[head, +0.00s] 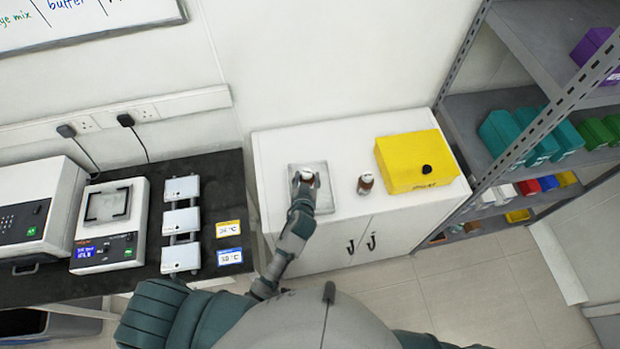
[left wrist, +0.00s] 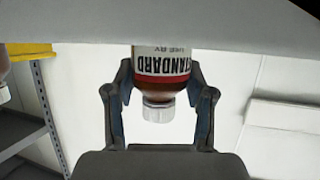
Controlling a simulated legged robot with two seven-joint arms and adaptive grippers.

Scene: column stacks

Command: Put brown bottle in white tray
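The white tray (head: 294,207) lies on the white cabinet top. My left gripper (head: 305,180) is over the tray. A brown bottle (left wrist: 162,84) with a white cap and a red-and-white label is between its fingers in the left wrist view (left wrist: 161,78), where the image is inverted. The fingertips appear to touch its sides. The bottle's lower end is hidden behind a pale edge, so its contact with the tray is not clear. Its white cap shows at the gripper in the head view (head: 306,174). My right gripper is not in view.
A second brown bottle (head: 365,184) stands right of the tray, with a yellow box (head: 415,160) beyond it. Shelves (head: 490,110) with coloured boxes rise at the right. A dark bench (head: 220,185) with lab devices is at the left.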

